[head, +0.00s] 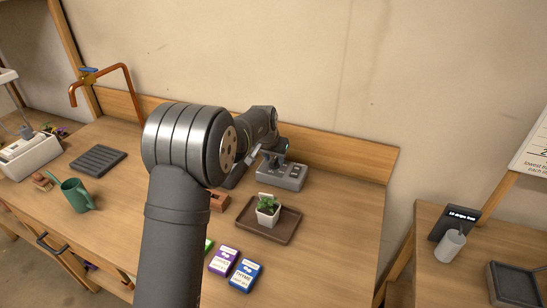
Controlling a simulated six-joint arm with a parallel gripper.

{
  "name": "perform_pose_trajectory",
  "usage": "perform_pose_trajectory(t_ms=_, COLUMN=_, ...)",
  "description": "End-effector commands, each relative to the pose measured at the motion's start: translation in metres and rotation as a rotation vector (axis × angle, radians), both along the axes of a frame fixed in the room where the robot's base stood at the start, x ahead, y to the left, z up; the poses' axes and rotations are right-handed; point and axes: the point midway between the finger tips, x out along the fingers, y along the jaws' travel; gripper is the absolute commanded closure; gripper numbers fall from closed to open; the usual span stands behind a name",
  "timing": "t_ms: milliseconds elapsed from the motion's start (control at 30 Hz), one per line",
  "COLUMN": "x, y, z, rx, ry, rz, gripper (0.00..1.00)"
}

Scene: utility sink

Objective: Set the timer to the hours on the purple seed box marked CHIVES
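A purple seed box (223,260) lies on the bench near the front. Its white label has small print that I cannot read for certain. A grey device with small controls on its top, seemingly the timer (284,176), sits at the back of the bench. My gripper (268,158) is at the left back of this device, just above or against it. My own arm hides part of the area, and the fingers are too small to tell whether they are open or shut. Any reading on the device is not visible.
A blue seed box (245,275) marked THYME lies right of the purple one; a green box (208,246) is mostly hidden by my arm. A potted plant (267,210) stands on a brown tray (287,226) in front of the device. A green watering can (76,195) stands left.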

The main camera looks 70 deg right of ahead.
Motion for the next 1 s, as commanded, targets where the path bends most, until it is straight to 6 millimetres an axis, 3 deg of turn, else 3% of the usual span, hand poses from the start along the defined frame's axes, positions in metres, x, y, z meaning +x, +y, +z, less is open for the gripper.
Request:
perform_pose_trajectory(t_ms=100, x=0.0000, y=0.0000, z=0.0003, rx=0.000, ry=0.000, rz=0.000, gripper=0.68)
perform_pose_trajectory(t_ms=267, x=0.0000, y=0.0002, z=0.0005, rx=0.000, ry=0.000, rz=0.000, gripper=0.99)
perform_pose_trajectory(t_ms=667, x=0.0007, y=0.0004, z=0.0004, rx=0.001, ry=0.000, rz=-0.045, gripper=1.00)
perform_pose_trajectory(t_ms=1000, x=0.0028, y=-0.0003, z=0.0009, rx=0.000, ry=0.001, rz=-0.277, gripper=1.00)
